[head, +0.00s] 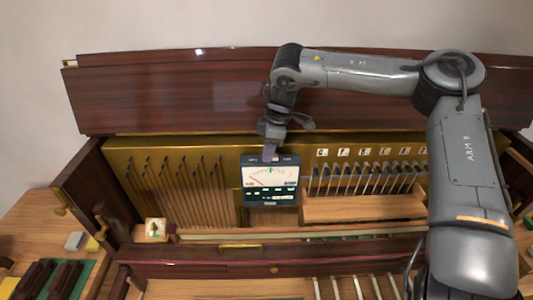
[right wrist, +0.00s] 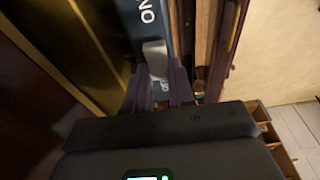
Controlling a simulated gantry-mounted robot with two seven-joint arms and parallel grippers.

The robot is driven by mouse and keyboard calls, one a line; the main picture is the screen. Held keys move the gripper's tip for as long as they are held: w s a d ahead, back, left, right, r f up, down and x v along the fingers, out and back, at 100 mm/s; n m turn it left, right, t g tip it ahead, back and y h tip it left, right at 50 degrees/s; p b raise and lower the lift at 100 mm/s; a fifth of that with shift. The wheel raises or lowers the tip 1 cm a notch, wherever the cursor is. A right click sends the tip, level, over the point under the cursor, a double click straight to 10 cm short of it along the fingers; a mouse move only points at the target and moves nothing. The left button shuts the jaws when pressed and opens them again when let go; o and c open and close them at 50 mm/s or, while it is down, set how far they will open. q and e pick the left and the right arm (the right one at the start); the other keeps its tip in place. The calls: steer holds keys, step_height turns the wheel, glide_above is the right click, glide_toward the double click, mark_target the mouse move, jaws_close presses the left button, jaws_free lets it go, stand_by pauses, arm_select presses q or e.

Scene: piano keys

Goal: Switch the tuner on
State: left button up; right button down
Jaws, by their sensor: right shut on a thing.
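The tuner (head: 271,196) is a dark box with a pale needle dial and small green marks. It stands upright against the open front of the piano, near the middle in the head view. My right gripper (head: 270,154) comes down onto its top edge from above. The purple fingers of my right gripper (right wrist: 160,88) are shut on this lever. My left gripper does not show.
Tuning pins and strings (head: 180,185) lie left of the tuner, and a row of lettered hammers (head: 365,175) lies right of it. The raised dark lid (head: 170,95) is behind my right arm.

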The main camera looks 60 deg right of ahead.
steer(key=shift+s+d+r+t+y, duration=0.1)
steer(key=shift+s+t+y, duration=0.1)
steer(key=shift+t+y, duration=0.45)
steer(key=c, duration=1)
jaws_free()
steer(key=shift+o, duration=0.2)
steer(key=v, duration=1)
steer(key=shift+s+r+p, duration=0.25)
steer(key=shift+r+p, duration=0.05)
steer(key=shift+r, duration=0.05)
